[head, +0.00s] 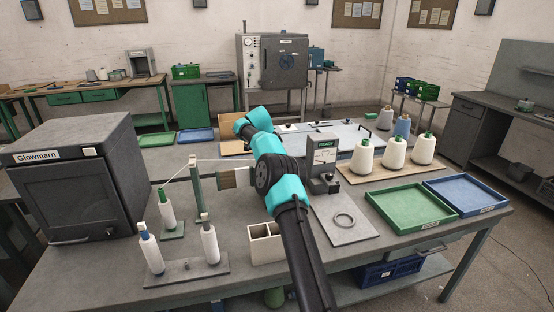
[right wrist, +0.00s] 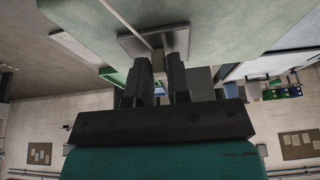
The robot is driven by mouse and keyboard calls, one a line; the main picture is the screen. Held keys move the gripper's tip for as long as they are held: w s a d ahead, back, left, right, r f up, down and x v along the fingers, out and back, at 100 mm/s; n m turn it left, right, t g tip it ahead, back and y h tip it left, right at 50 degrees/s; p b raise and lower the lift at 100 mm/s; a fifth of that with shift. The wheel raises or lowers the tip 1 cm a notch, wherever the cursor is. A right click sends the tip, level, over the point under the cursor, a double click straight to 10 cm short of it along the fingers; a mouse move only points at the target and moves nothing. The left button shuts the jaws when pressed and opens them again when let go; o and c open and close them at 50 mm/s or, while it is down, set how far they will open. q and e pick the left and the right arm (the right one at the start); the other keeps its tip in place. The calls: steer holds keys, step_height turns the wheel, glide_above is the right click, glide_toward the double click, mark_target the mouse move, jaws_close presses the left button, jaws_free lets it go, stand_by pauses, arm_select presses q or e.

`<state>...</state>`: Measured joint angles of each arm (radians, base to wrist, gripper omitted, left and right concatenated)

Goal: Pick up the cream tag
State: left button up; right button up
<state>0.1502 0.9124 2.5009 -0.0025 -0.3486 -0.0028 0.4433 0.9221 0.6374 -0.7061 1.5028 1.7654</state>
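I cannot pick out a cream tag for certain in either view. My right arm reaches over the middle of the bench in the head view, and its gripper is hidden there. In the right wrist view my right gripper (right wrist: 161,72) shows two dark fingers a small gap apart. A small pale block (right wrist: 158,62) shows at the fingertips, in front of a grey plate (right wrist: 130,45) with a thin pale strip. I cannot tell whether the fingers touch the block or whether it is the tag. My left gripper is in neither view.
A dark Glowmarn cabinet (head: 76,188) stands left. Several yarn cones, a green post (head: 196,185) and a cream divided box (head: 263,247) are at the front.

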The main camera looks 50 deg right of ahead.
steer(key=shift+c, duration=1.3)
steer(key=shift+r, duration=0.1)
steer(key=shift+r, duration=1.7)
steer(key=shift+s+a+r, duration=0.1)
steer(key=shift+s+a, duration=0.2)
steer(key=shift+a, duration=0.05)
steer(key=s+a+r, duration=0.1)
steer(key=s+a, duration=0.9)
steer(key=a, duration=0.1)
steer(key=shift+a, duration=0.15)
steer(key=shift+r, duration=0.2)
steer(key=shift+r, duration=1.4)
